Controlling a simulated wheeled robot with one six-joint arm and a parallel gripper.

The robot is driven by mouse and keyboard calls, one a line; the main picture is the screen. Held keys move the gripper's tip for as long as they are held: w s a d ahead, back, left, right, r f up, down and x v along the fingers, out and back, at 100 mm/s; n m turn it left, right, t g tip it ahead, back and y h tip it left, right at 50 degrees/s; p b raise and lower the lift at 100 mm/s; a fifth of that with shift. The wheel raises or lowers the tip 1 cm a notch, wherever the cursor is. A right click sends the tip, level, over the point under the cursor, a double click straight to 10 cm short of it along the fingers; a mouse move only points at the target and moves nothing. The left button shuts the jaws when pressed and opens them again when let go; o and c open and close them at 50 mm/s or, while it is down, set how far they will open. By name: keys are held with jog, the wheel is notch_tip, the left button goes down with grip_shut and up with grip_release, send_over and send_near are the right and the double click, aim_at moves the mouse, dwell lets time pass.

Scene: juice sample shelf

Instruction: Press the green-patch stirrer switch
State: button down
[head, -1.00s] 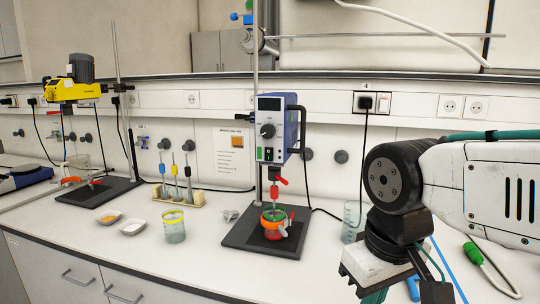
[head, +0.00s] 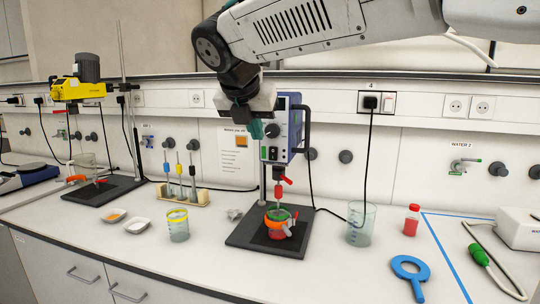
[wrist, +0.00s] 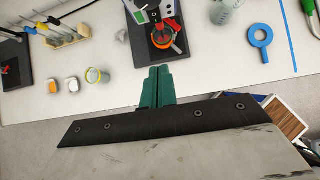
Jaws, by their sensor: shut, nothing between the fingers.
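The blue overhead stirrer (head: 295,128) stands on a dark base plate (head: 240,240) in the middle of the bench. Its grey knob (head: 272,130) shows, with a row of small dark switches (head: 272,154) below it.
Below the stirrer is a red-orange vessel (head: 279,222). A yellow-rimmed beaker (head: 178,227) and a tube rack (head: 182,196) stand left. A yellow stirrer (head: 68,90) stands farther left.

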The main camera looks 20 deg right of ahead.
aim_at(273, 157)
jog(key=w+d+r+x, duration=0.1)
jog(key=x, duration=1.2)
jog(key=shift+w+d+r, duration=0.25)
jog(key=shift+w+r, duration=0.1)
jog(key=shift+r, duration=0.05)
jog(key=shift+w+d+f, duration=0.1)
jog(key=shift+w+f, duration=0.05)
jog(key=shift+r, duration=1)
